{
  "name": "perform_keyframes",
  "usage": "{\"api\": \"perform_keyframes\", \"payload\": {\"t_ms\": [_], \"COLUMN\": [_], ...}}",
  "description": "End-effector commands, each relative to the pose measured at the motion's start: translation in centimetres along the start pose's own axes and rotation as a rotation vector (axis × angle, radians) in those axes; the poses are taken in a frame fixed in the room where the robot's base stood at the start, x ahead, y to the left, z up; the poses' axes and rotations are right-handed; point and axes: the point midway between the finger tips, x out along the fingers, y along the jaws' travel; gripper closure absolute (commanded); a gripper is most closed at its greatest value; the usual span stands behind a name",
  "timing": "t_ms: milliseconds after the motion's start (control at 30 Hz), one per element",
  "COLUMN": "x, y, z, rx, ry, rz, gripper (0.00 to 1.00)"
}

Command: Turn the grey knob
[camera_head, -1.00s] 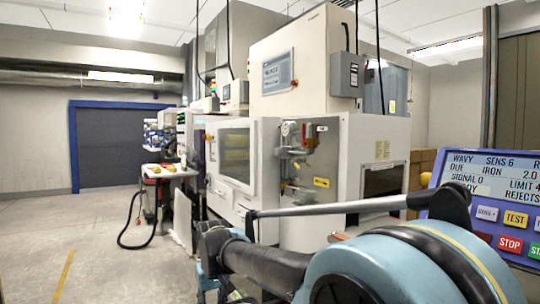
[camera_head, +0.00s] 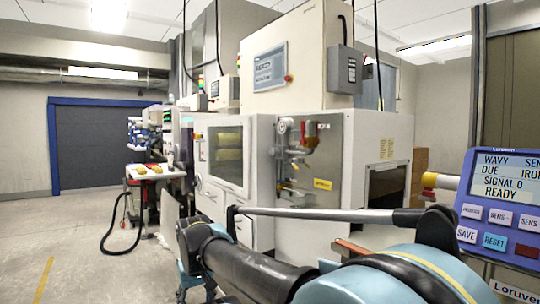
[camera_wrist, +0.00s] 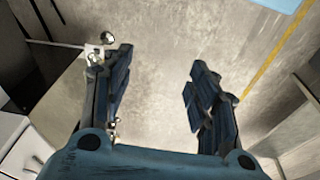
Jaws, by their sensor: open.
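My gripper (camera_wrist: 162,60) is open in the wrist view, with two dark jointed fingers apart and bare floor between them. A small round grey metal knob (camera_wrist: 107,37) shows just beyond the left fingertip, beside a white plate (camera_wrist: 93,50). I cannot tell whether this is the task's knob. In the head view, a grey panel on the white machine carries fittings, including a round pale grey part (camera_head: 285,125) and a red-handled valve (camera_head: 304,128). Which of these is the grey knob is too small to tell. My gripper cannot be made out in the head view.
The white machine (camera_head: 375,145) fills the middle. A blue control panel (camera_head: 505,200) with a screen and buttons stands at right. A table with yellow items (camera_head: 150,172) is at left. Open floor (camera_head: 80,235) lies at left, with a yellow line (camera_head: 40,280).

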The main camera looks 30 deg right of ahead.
Motion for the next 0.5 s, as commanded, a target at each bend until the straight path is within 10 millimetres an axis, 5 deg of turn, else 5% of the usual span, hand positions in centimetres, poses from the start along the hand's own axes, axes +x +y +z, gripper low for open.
{"api": "perform_keyframes", "payload": {"t_ms": [267, 500], "x": [-5.4, -12.2], "y": [7.6, 15.4], "z": [-6.6, -14.4], "rx": [0.253, 0.519], "ry": [0.038, 0.181], "rz": [0.302, 0.622], "gripper": [0.46, 0.46]}}
